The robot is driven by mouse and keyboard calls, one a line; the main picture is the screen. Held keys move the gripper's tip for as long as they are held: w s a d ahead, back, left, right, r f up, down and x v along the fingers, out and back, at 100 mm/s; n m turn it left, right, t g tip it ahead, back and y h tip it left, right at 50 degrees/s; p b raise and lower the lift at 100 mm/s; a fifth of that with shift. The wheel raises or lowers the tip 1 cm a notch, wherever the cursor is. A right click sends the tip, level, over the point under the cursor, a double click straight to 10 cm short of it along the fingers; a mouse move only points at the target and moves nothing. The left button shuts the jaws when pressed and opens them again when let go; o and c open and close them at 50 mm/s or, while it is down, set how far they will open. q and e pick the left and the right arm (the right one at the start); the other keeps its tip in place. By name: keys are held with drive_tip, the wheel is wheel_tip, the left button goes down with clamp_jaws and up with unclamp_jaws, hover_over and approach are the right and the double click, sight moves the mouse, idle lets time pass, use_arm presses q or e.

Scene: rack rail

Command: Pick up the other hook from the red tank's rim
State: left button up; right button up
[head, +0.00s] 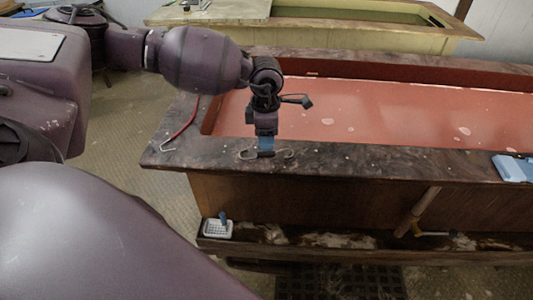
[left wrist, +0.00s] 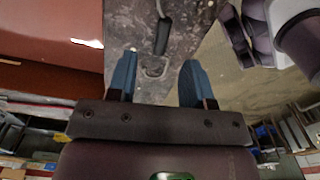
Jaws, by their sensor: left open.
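My left gripper (head: 265,144) points down just above this hook, open. It also shows in the left wrist view (left wrist: 158,65), with nothing gripped. Whether the fingers touch the hook I cannot tell. A red rod with a bent pale end (head: 182,130) lies on the rim's left corner.
A light blue object (head: 513,168) sits on the rim at right. A low ledge below holds a white basket (head: 217,229) and a wooden-handled tool (head: 416,212). A yellowish tank (head: 330,36) stands behind. The front rim between hook and blue object is clear.

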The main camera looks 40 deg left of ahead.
sight(266, 152)
use_arm(q)
drive_tip(key=shift+d+f, duration=0.1)
drive_tip(key=shift+f, duration=2.3)
clamp_jaws()
